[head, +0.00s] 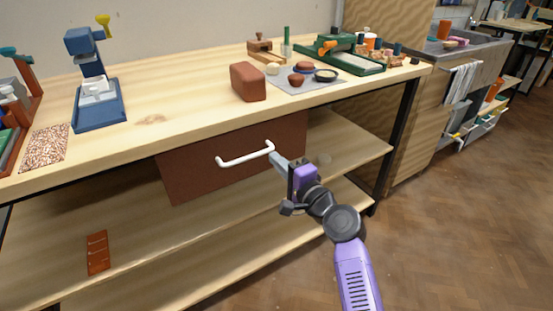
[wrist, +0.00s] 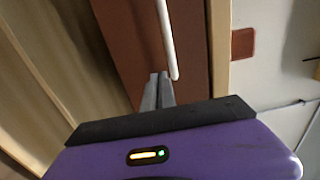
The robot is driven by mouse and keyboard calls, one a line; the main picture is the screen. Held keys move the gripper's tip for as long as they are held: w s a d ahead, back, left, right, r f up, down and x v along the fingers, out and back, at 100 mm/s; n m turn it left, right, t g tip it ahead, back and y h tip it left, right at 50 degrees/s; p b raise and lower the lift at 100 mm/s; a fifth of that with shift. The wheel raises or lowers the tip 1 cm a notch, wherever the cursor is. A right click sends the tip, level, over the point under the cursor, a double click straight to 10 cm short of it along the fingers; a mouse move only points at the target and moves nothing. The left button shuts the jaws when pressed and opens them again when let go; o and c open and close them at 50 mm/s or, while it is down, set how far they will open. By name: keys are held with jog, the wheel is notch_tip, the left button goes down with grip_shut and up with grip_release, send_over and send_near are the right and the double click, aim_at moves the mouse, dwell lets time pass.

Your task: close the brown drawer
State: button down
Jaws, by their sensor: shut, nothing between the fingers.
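The brown drawer (head: 200,175) hangs under the wooden workbench top, with a white bar handle (head: 245,156) across its front. How far it stands out from the bench is hard to judge. My gripper (head: 274,157) is shut and empty, with its fingertips close to the right end of the handle. In the wrist view the shut fingers (wrist: 157,90) point at the brown drawer front (wrist: 130,45), beside the end of the white handle (wrist: 168,40). I cannot tell whether the fingertips touch the handle or the front.
The bench top (head: 180,90) holds a brown block (head: 247,82), a blue stand (head: 98,105) and a green tray (head: 365,64). Below are wooden shelves (head: 180,235) with a small brown rack (head: 97,253). A dark bench leg (head: 400,115) stands right of my gripper. The floor (head: 450,220) at right is clear.

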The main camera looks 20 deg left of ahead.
jog(key=p+v, duration=0.2)
jog(key=v, duration=0.8)
jog(key=shift+s+d, duration=0.2)
jog(key=shift+d, duration=0.15)
